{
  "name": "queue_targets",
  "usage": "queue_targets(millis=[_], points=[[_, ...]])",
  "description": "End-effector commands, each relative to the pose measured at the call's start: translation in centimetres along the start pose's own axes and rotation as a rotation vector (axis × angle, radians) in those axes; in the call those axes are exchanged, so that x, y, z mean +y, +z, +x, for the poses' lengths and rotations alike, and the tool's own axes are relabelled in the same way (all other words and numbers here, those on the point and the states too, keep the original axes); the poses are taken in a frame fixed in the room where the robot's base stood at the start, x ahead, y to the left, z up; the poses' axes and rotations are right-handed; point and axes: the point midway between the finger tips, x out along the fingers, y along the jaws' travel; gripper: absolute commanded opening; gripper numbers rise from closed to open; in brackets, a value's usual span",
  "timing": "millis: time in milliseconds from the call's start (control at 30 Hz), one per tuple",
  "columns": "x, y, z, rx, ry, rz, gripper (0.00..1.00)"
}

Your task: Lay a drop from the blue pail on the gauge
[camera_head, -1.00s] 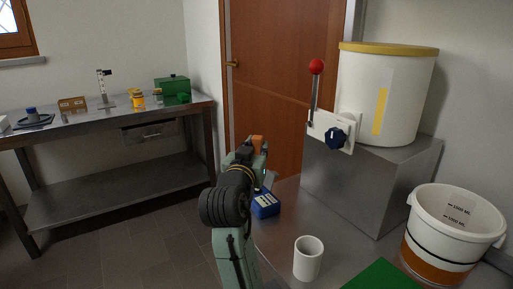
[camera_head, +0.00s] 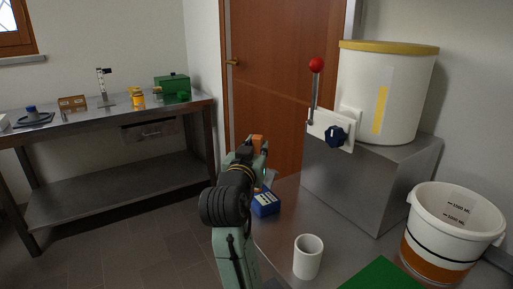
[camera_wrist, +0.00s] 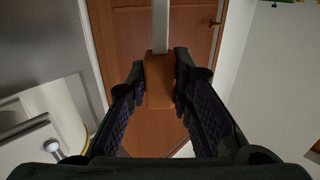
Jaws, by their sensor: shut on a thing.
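My gripper (camera_head: 257,150) is shut on an orange-brown block-like piece (camera_wrist: 159,82), held between both fingers. A pale narrow strip (camera_wrist: 160,25) runs on from it in the wrist view; I cannot tell its full shape. A small blue box with a light panel (camera_head: 265,204), perhaps the gauge, sits on the metal bench below and right of my gripper, partly hidden by my arm. I cannot make out a blue pail. A white pail with an orange base band (camera_head: 432,247) and volume marks stands at the right.
A white drum with a yellow lid (camera_head: 386,100) stands on a steel block (camera_head: 375,185), beside a red-knobbed lever (camera_head: 316,68). A white cup (camera_head: 308,258) and green mat (camera_head: 382,275) are at the front. A steel table (camera_head: 110,194) with small items stands left.

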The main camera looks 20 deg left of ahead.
Motion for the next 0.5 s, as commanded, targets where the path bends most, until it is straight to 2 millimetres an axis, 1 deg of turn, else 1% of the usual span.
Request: queue_targets(millis=[133,233,500], points=[[0.0,-0.1,0.0,0.001,0.0,0.0,0.02],[0.0,-0.6,0.0,0.001,0.0,0.0,0.02],[0.0,-2.9,0.0,0.0,0.0,0.0,0.02]])
